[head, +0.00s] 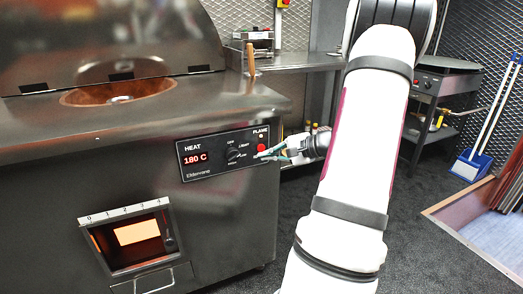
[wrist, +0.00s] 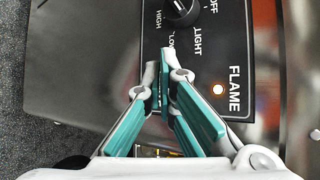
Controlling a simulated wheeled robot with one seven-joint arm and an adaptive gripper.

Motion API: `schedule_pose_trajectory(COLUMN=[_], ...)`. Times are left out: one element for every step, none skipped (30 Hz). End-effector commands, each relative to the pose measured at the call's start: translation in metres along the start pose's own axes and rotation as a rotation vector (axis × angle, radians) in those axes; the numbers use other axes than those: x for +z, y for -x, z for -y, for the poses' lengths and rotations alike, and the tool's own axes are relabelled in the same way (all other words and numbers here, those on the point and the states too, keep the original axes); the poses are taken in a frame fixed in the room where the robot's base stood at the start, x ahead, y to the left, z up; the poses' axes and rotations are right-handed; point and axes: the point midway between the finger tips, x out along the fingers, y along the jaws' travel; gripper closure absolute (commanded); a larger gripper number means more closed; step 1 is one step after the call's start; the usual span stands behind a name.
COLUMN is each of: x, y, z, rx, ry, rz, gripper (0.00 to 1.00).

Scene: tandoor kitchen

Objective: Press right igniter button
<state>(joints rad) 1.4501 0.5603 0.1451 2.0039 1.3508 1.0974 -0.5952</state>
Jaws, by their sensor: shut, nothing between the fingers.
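The control panel (head: 222,152) is on the front of the steel tandoor, with a display reading 180 C. A red button (head: 261,148) sits at the panel's right end, below a small flame lamp (head: 261,136). My gripper (head: 259,155) is shut and empty, its fingertips at the panel just below the red button. I cannot tell whether they touch it. The button is hidden behind the fingers there.
A black knob (head: 232,154) lies left of the button; it also shows in the wrist view (wrist: 179,10). A viewing window (head: 138,236) with a glow is lower left. The tandoor's open mouth (head: 118,92) is on top. A side unit (head: 432,82) stands at right.

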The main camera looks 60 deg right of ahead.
Motion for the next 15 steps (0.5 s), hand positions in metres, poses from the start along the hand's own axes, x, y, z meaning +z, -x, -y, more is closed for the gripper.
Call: schedule_pose_trajectory(x=[0.002, 0.004, 0.006, 0.007, 0.008, 0.01, 0.011, 0.013, 0.015, 0.015, 0.016, 0.017, 0.018, 0.018, 0.019], y=[0.004, 0.005, 0.008, 0.009, 0.011, 0.014, 0.016, 0.018, 0.02, 0.021, 0.023, 0.024, 0.025, 0.025, 0.026], z=[-0.003, -0.004, -0.006, -0.007, -0.009, -0.01, -0.012, -0.013, -0.015, -0.016, -0.017, -0.018, -0.018, -0.018, -0.019], rx=[0.0, -0.001, -0.001, -0.001, -0.001, -0.001, -0.001, -0.001, -0.001, -0.001, -0.001, -0.001, -0.001, -0.001, -0.001], ry=[0.001, 0.001, 0.001, 0.0, 0.0, 0.001, 0.0, 0.0, 0.0, 0.0, 0.0, 0.0, 0.0, 0.001, 0.001], rz=[-0.001, -0.001, -0.001, -0.001, -0.001, -0.001, -0.001, -0.001, -0.001, -0.001, -0.001, -0.001, 0.0, 0.0, 0.0], gripper=[1.0, 1.0, 1.0, 1.0, 1.0, 1.0, 1.0, 1.0, 1.0, 1.0, 1.0, 1.0, 1.0, 1.0, 1.0])
